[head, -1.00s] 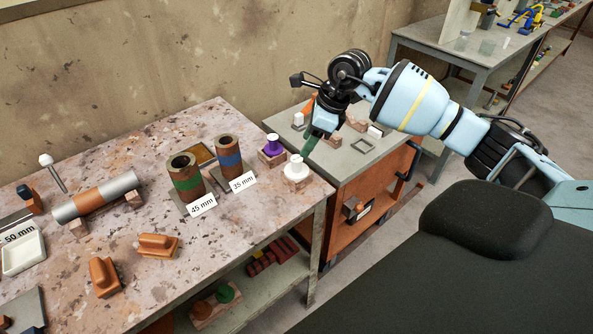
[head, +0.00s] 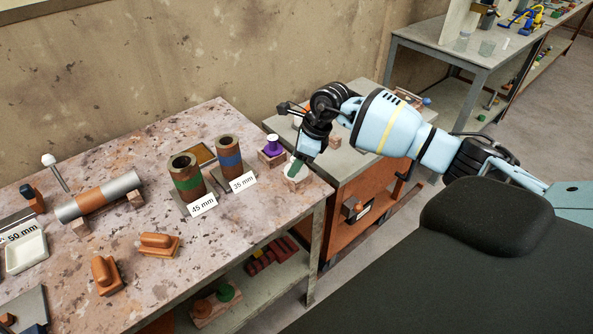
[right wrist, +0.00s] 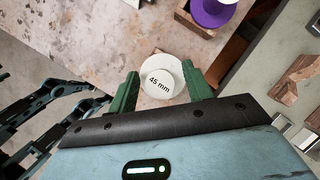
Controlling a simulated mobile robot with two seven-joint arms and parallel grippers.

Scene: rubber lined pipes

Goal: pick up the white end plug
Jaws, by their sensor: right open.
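In the head view the plug (head: 289,172) stands near the right corner of the table, mostly hidden behind my gripper. My right gripper (head: 297,168) is open over it. In the right wrist view its two green fingers (right wrist: 160,92) are on either side of the plug's near part, with nothing held. I cannot tell whether they touch it.
A purple plug (head: 272,146) stands on a block just behind the white one. A grey-topped cart (head: 345,160) is beside the table.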

